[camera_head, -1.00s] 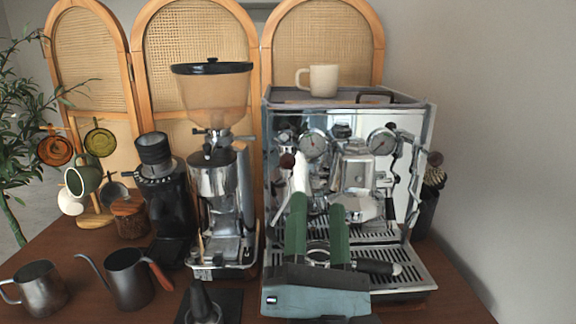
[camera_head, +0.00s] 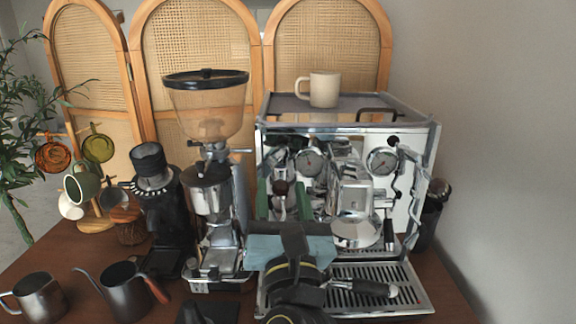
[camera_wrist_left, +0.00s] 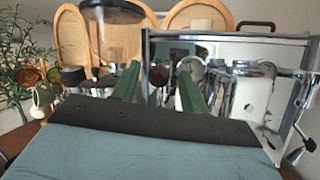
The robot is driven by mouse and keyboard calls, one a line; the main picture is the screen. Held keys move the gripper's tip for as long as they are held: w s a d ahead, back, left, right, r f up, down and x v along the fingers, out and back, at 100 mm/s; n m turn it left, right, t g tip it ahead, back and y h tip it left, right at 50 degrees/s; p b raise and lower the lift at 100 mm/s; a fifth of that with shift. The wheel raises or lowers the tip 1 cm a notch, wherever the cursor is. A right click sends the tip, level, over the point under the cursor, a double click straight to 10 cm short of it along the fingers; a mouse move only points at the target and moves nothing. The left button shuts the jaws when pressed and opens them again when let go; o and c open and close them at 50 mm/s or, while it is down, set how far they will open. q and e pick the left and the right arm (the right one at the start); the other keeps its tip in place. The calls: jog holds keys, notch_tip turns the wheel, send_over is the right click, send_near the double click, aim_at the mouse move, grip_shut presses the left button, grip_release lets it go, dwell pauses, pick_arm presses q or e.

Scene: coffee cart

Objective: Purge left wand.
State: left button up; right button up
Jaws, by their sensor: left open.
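The chrome espresso machine (camera_head: 345,128) stands at centre right with its front towards me. At its front left, a small dark brown knob (camera_head: 281,188) shows between the green fingers of my left gripper (camera_head: 284,184). In the left wrist view the brown knob (camera_wrist_left: 158,76) also appears between the spread fingertips (camera_wrist_left: 158,70). The fingers are open; I cannot tell whether they touch the knob. The left wand is mostly hidden behind my gripper and cannot be made out clearly. My right gripper is not in view.
A grinder (camera_head: 212,190) stands close to the machine's left. A beige mug (camera_head: 323,90) sits on top of the machine. A portafilter handle (camera_head: 360,287) lies over the drip tray (camera_head: 410,300). A kettle (camera_head: 125,292) and a metal pitcher (camera_head: 38,298) stand at front left.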

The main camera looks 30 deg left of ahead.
pick_arm(q)
jog(key=shift+x, duration=0.9)
jog(key=shift+w+a, duration=0.1)
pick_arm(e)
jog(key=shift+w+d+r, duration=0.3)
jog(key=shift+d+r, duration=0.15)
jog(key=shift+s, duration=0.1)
